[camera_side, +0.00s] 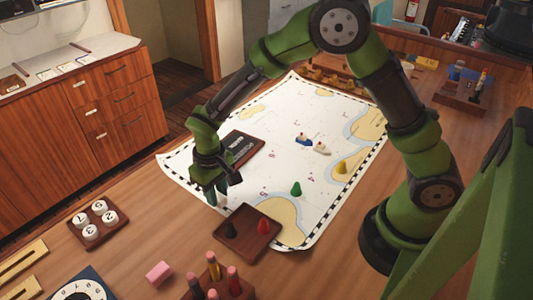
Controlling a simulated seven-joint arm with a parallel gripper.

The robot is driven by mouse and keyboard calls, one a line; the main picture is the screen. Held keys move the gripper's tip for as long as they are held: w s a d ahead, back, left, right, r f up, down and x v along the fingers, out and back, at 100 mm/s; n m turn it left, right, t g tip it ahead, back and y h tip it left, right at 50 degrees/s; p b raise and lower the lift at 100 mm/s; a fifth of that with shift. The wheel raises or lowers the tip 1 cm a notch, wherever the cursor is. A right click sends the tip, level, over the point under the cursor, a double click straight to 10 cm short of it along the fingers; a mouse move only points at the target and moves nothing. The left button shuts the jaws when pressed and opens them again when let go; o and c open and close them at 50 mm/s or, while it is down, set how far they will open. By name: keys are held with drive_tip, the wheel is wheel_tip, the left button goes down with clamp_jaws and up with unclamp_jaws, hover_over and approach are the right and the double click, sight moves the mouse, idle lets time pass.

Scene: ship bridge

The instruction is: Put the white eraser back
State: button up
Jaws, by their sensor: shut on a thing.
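My gripper (213,195) points down over the near left corner of the white chart (240,190). It is shut on a small pale thing between its fingertips. That thing looks like the white eraser, but it is tiny and hard to part from the white paper behind it. I cannot tell whether it touches the chart. A pink block (159,273) like an eraser lies on the wooden table, below and left of my gripper.
A brown tray (262,250) with a dark and a red piece stands just right of my gripper. A wooden block with pencils (233,283) is at the front. A tray of white round pieces (88,236) is at left. Ship models and cones stand on the chart.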

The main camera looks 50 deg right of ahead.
drive_tip(key=shift+f, duration=0.1)
drive_tip(key=o, duration=0.9)
drive_tip(key=shift+o, duration=0.2)
wheel_tip(320, 180, up, 12)
drive_tip(key=s+d+r+m+t+y, duration=0.1)
drive_tip(key=s+d+r+m+t, duration=0.1)
drive_tip(key=s+d+r, duration=0.3)
drive_tip(key=s+d+r+m+t+y, duration=0.1)
drive_tip(key=s+d+r+t, duration=0.4)
drive_tip(key=s, duration=0.6)
drive_tip(key=shift+s+d+r+m, duration=0.2)
drive_tip(key=shift+d+r+m, duration=0.3)
drive_tip(key=shift+d+r, duration=0.35)
drive_tip(key=shift+f, duration=0.1)
